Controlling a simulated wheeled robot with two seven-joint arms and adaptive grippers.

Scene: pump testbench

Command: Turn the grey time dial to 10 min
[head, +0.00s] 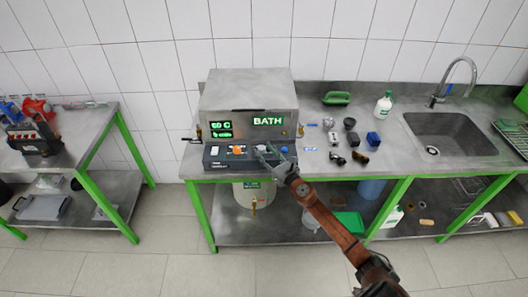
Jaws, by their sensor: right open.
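The bath unit (248,97) is a grey box with a BATH sign and green displays (221,129); it stands on the steel bench. Its dark control panel (222,163) juts out in front, with an orange dial (237,150) on the left. My right gripper (267,153) is open at the middle of the panel, its arm coming from the lower right. The grey time dial seems to lie at its fingertips, mostly covered by them. I cannot tell whether they touch it or read its setting. My left gripper is out of view.
A blue-white knob (284,149) sits just right of my gripper. Several small dark fittings (352,138) and a white bottle (383,106) stand on the bench to the right, before the sink (440,135). The floor (160,270) in front is clear.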

